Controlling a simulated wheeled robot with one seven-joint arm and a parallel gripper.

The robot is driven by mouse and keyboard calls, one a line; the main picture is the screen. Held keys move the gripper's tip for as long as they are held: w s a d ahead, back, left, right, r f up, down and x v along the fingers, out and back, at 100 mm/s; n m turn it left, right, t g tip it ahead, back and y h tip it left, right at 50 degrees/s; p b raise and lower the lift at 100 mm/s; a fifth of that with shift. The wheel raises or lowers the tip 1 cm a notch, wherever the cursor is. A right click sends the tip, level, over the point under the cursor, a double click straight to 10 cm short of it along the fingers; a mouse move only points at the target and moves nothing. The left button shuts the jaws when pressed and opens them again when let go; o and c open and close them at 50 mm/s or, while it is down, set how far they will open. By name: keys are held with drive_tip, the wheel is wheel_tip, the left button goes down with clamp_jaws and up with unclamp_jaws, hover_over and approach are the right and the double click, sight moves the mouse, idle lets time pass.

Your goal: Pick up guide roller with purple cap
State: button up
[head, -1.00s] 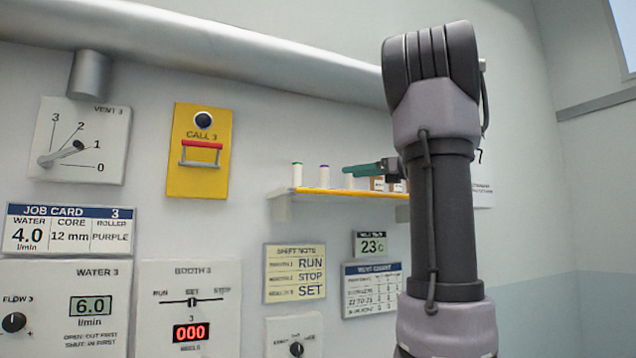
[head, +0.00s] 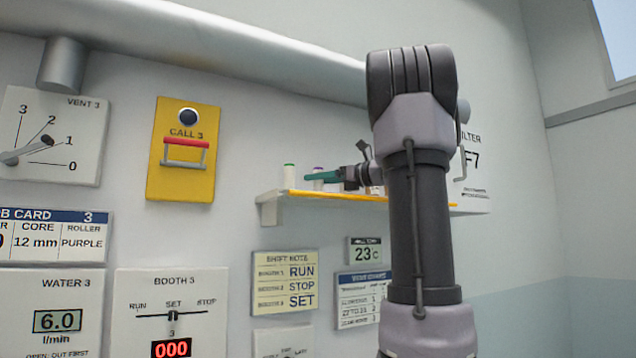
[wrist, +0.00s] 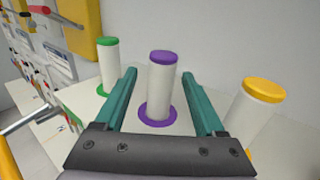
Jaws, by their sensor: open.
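The guide roller with the purple cap (wrist: 161,85) is a white upright cylinder with a purple base ring, standing on the shelf. In the wrist view my gripper (wrist: 161,72) is open, with one teal finger on each side of this roller and visible gaps to both. In the head view my gripper (head: 308,177) is at the shelf, in front of the purple-capped roller (head: 318,171), hiding its lower part. A green-capped roller (wrist: 109,66) stands left of the fingers, and a yellow-capped roller (wrist: 252,112) stands right of them.
The shelf (head: 335,195) has a yellow front edge. A yellow call panel (head: 182,150) with a red-gripped handle is on the wall to the left. The job card (head: 55,236) reads roller purple. A thick pipe (head: 230,55) runs above.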

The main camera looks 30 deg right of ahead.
drive_tip(key=x, duration=0.3)
drive_tip(key=shift+w+a+r, duration=0.1)
drive_tip(key=shift+w+r, duration=0.05)
drive_tip(key=shift+w, duration=0.15)
clamp_jaws()
